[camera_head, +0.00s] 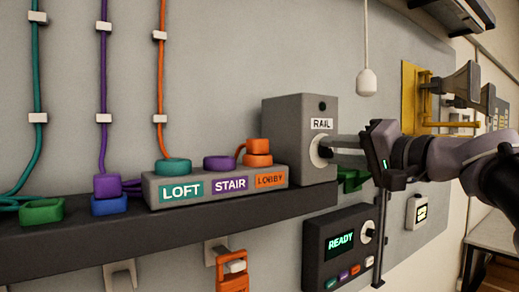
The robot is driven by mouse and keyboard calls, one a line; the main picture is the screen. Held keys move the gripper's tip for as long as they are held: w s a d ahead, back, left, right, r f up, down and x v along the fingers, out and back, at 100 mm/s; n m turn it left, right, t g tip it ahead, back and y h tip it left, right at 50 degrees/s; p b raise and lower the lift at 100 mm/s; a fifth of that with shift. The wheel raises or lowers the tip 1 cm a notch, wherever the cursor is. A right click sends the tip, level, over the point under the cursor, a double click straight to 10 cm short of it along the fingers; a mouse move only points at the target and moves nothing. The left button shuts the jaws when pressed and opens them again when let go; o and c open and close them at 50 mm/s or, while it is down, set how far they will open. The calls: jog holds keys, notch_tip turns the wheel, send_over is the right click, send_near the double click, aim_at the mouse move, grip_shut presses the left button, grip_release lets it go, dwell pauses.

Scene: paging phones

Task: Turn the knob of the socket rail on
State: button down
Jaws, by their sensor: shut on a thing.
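The socket rail's control is a grey box (285,150) labelled RAIL, standing on the dark shelf to the right of the socket block. It has a small dark round spot near its top right. Its knob (316,151) is a pale round disc on the right part of the front, partly covered by my gripper's fingers. My gripper (335,150) reaches in from the right, its fingers at the knob and shut on it. The knob's pointer position is hidden.
The socket block (215,197) is labelled LOFT, STAIR and LOBBY, with teal, purple and orange plugs on top. Green and blue plugs sit at left on the shelf (70,247). A panel (338,245) reading READY hangs below my gripper. A pull cord (366,82) hangs above.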

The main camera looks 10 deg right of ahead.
jog(key=m+p, duration=0.1)
jog(key=m, duration=0.3)
jog(key=shift+m, duration=0.3)
jog(key=m+p, duration=0.1)
jog(key=m, duration=0.2)
jog(key=shift+f+m, duration=0.1)
jog(key=shift+m, duration=0.2)
jog(key=m+p, duration=0.2)
jog(key=m, duration=0.2)
jog(key=shift+p, duration=0.35)
jog(key=shift+f+m+p, duration=0.2)
jog(key=shift+m+p, duration=0.55)
jog(key=shift+m, duration=0.65)
jog(key=c, duration=1.1)
grip_release()
